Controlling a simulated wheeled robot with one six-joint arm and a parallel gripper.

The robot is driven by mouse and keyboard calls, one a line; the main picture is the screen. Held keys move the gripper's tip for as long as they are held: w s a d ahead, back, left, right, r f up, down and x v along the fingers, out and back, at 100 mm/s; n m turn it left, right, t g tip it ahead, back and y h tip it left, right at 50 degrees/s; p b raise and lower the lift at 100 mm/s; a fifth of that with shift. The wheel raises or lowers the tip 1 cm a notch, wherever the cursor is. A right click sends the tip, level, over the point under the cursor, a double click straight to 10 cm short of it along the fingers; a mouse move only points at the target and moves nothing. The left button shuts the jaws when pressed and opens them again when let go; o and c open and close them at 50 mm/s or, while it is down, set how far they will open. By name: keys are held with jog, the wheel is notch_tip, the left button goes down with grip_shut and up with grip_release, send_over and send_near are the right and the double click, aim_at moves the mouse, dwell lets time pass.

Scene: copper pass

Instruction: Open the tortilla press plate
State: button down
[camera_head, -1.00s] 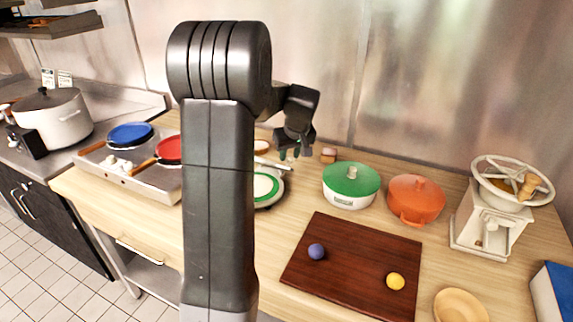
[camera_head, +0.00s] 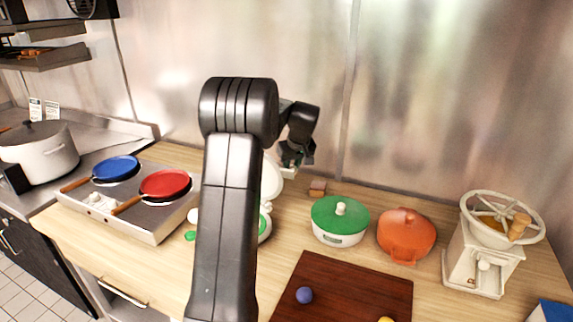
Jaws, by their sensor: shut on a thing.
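The tortilla press is white with green and stands behind my arm, which hides much of it. Its upper plate (camera_head: 271,179) is tilted up steeply, a pale disc just right of my arm. The lower part (camera_head: 265,224), with green on it, lies flat on the counter. My gripper (camera_head: 291,166) is at the top edge of the raised plate and is shut on it. The exact contact, whether on the rim or a handle, is too small to tell.
A green-lidded pot (camera_head: 340,219) and an orange pot (camera_head: 406,236) stand right of the press. A griddle (camera_head: 147,228) with blue and red pans is left. A dark board (camera_head: 345,292) lies in front, and a white grinder (camera_head: 484,262) stands far right.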

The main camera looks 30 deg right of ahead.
jog(key=shift+g+y, duration=0.5)
jog(key=shift+w+d+f+p, duration=0.35)
jog(key=shift+d+f+p, duration=0.15)
jog(key=shift+d+f, duration=0.25)
jog(key=shift+w+d+f+p, duration=0.35)
jog(key=shift+d+f+p, duration=0.2)
jog(key=shift+d, duration=0.25)
jog(key=c, duration=1.6)
grip_release()
jog(key=shift+c, duration=0.2)
jog(key=o, duration=0.6)
jog(key=shift+s+d+f, duration=0.1)
jog(key=shift+d+f, duration=0.15)
jog(key=shift+d, duration=0.25)
jog(key=shift+c, duration=0.2)
jog(key=shift+a, duration=0.2)
jog(key=w+b+v, duration=0.1)
jog(key=b+v, duration=0.2)
jog(key=v, duration=1.2)
jog(key=shift+r, duration=0.45)
